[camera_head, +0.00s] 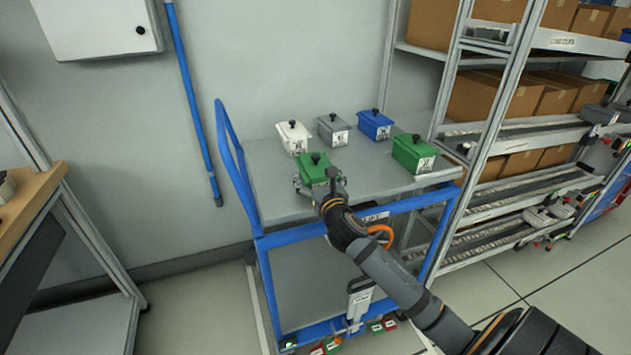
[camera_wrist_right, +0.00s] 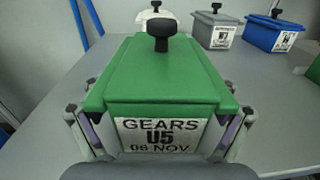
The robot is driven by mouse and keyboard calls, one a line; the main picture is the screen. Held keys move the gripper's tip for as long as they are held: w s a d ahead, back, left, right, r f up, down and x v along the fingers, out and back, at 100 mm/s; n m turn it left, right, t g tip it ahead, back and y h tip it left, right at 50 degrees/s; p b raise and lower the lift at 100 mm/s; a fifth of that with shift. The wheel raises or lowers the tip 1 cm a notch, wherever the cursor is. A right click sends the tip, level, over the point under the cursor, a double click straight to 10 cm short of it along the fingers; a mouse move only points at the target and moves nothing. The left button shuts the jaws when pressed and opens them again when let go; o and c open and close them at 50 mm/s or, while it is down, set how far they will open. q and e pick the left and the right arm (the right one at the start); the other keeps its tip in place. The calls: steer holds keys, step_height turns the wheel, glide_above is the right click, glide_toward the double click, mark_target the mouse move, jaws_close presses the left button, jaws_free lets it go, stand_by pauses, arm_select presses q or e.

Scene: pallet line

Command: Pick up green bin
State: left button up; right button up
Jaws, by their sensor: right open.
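A green bin (camera_head: 314,164) with a black knob stands at the front of the cart top in the head view. In the right wrist view the same green bin (camera_wrist_right: 160,84) fills the middle, and its label reads GEARS U5 06 NOV. My right gripper (camera_head: 320,182) is at its near side, with one open finger on the left and one on the right of the bin. Whether the fingers touch it I cannot tell. A second green bin (camera_head: 413,153) stands to the right. My left gripper does not show.
White (camera_head: 293,137), grey (camera_head: 333,130) and blue (camera_head: 375,124) bins stand behind on the blue-framed cart (camera_head: 260,206). A shelf rack (camera_head: 480,115) with cardboard boxes is at the right. A wall is behind the cart. The cart top between the green bins is clear.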

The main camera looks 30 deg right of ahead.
steer(key=shift+w+d, duration=0.15)
steer(key=shift+w, duration=0.35)
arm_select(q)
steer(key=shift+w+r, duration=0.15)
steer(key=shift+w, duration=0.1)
arm_select(e)
steer(key=shift+r, duration=0.1)
steer(key=shift+c, duration=0.4)
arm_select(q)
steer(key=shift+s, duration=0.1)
arm_select(e)
steer(key=c, duration=1.6)
steer(key=shift+r, duration=0.1)
steer(key=shift+c, duration=0.2)
steer(key=shift+r, duration=0.3)
step_height(320, 180, up, 15)
steer(key=p, duration=0.4)
steer(key=shift+f+p, duration=0.1)
steer(key=shift+p, duration=0.2)
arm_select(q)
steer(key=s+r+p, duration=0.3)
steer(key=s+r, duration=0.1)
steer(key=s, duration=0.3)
arm_select(e)
step_height(320, 180, up, 12)
steer(key=shift+r, duration=0.2)
steer(key=shift+c, duration=0.2)
